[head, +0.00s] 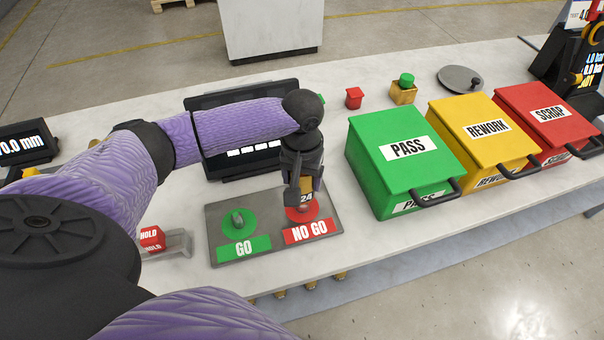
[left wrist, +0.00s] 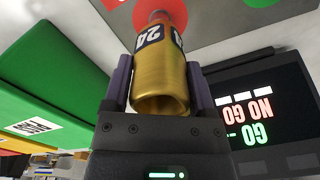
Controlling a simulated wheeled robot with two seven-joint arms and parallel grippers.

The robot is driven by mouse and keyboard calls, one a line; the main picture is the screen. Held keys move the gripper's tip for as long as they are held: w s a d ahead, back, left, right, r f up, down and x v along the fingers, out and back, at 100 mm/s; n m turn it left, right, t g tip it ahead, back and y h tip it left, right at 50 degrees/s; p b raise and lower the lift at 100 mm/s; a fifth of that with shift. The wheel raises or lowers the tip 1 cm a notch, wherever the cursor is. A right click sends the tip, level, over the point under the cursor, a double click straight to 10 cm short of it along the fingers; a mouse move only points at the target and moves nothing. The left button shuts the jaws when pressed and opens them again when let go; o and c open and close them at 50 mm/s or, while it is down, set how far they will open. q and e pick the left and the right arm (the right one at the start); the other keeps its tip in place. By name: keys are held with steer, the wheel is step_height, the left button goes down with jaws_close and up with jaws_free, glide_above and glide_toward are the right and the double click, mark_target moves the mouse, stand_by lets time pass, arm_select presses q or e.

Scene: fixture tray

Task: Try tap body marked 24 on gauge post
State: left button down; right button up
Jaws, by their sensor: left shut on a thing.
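The brass tap body marked 24 (left wrist: 160,80) is held between the two fingers of my left gripper (head: 304,184). In the head view the tap body (head: 307,196) shows only partly below the fingers, over the red NO GO disc (head: 297,214). In the left wrist view its far end points at the red disc (left wrist: 157,10); whether it sits around the post there or just above it I cannot tell. The green GO disc (head: 231,231) with its bare grey post (head: 238,218) is beside it on the grey gauge plate (head: 220,205). My right gripper is out of view.
A dark screen (head: 240,163) stands behind the plate. Green PASS (head: 385,175), yellow REWORK (head: 470,150) and red SCRAP (head: 535,130) boxes stand right, lids shut. A red HOLD block (head: 152,238) sits left.

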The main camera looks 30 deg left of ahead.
arm_select(q)
steer(key=shift+f, duration=2.5)
stand_by(2.4)
step_height(320, 180, up, 6)
steer(key=p, duration=0.6)
steer(key=shift+f, duration=0.25)
steer(key=shift+r+p, duration=0.9)
steer(key=shift+p, duration=0.35)
steer(key=shift+f, duration=0.1)
